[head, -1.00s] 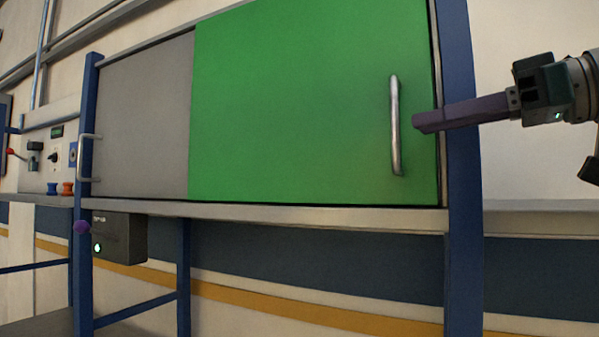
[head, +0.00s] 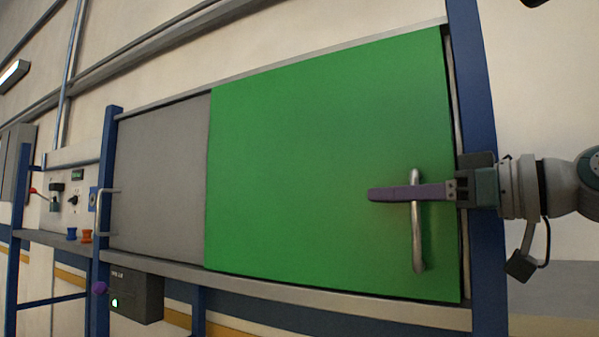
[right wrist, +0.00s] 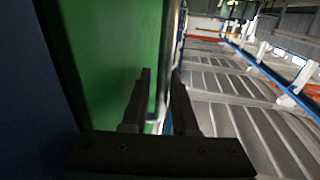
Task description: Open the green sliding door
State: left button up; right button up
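The green sliding door (head: 320,170) stands at the right part of the cabinet front, beside a grey panel (head: 160,180). It bears an upright silver handle (head: 417,240) near its right edge. My right gripper (head: 385,194) reaches in from the right, its purple fingers crossing in front of the upper part of the handle. In the right wrist view the two dark fingers (right wrist: 160,78) are apart, with the green door on the left and a pale bar, seemingly the handle (right wrist: 152,112), in the gap. Contact cannot be told. My left gripper is not in view.
Blue posts (head: 484,150) frame the cabinet, the right one beside my right wrist. Another silver handle (head: 99,212) is at the grey panel's left edge. A dark box (head: 137,296) hangs below, and a control panel (head: 68,195) stands at the left.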

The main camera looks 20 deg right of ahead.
jog(key=shift+w+a, duration=0.15)
jog(key=shift+w, duration=0.05)
grip_shut()
dwell(1.4)
